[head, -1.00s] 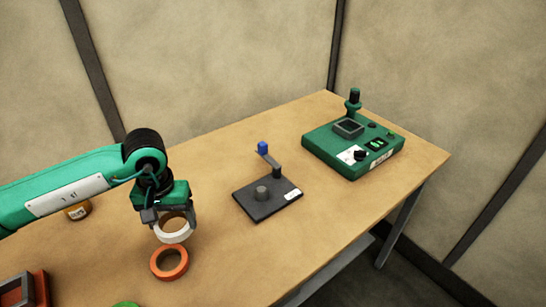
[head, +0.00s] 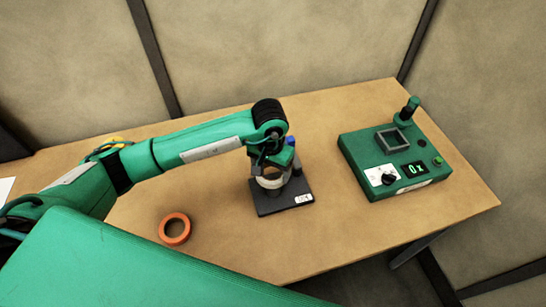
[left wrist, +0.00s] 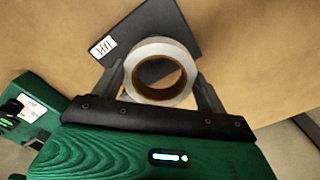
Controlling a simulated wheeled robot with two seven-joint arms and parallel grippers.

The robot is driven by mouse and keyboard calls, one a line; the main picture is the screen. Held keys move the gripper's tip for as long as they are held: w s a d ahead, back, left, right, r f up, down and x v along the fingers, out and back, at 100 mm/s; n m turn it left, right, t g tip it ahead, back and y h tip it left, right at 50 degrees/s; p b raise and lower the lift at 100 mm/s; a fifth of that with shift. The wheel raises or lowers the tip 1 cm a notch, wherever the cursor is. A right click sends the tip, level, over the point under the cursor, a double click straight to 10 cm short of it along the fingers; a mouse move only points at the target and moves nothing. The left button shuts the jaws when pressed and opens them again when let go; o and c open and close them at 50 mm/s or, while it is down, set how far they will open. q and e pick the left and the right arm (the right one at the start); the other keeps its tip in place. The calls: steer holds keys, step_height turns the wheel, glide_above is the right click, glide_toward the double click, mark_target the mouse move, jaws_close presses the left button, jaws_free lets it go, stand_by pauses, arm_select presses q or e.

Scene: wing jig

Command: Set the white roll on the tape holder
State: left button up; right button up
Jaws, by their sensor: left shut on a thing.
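The white roll (head: 270,182) is held by my left gripper (head: 270,177) over the tape holder (head: 265,209), a dark square base with a blue-topped arm. In the left wrist view the roll (left wrist: 187,86) sits between the two fingers of the gripper (left wrist: 160,80), its round hole facing the camera. The holder's base (left wrist: 150,25) with a white label lies behind the roll there. The holder's peg is hidden by the roll and gripper, and I cannot tell whether the roll is around it. My right gripper is not in view.
An orange roll (head: 175,229) lies on the table (head: 330,235), left of the holder. A green device (head: 400,160) with a lit display and a post stands to the right. Bare table lies between the holder and the device. The front edge is near.

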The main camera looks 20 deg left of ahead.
arm_select(q)
steer(key=shift+s+d+r+p, duration=0.2)
steer(key=shift+d+p, duration=0.1)
steer(key=shift+d+f, duration=0.2)
steer(key=shift+f, duration=0.1)
steer(key=shift+f+b, duration=0.95)
steer(key=shift+f, duration=2)
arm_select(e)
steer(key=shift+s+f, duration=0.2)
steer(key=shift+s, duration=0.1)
arm_select(q)
steer(key=shift+s+b, duration=0.1)
steer(key=shift+b, duration=0.5)
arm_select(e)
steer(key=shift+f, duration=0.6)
arm_select(q)
steer(key=shift+a+b, duration=0.1)
steer(key=shift+b, duration=0.2)
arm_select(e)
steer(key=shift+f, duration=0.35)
arm_select(q)
steer(key=shift+f+b, duration=0.6)
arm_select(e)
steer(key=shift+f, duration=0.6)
arm_select(q)
steer(key=o, duration=0.6)
steer(key=shift+c, duration=0.2)
steer(key=shift+o, duration=0.7)
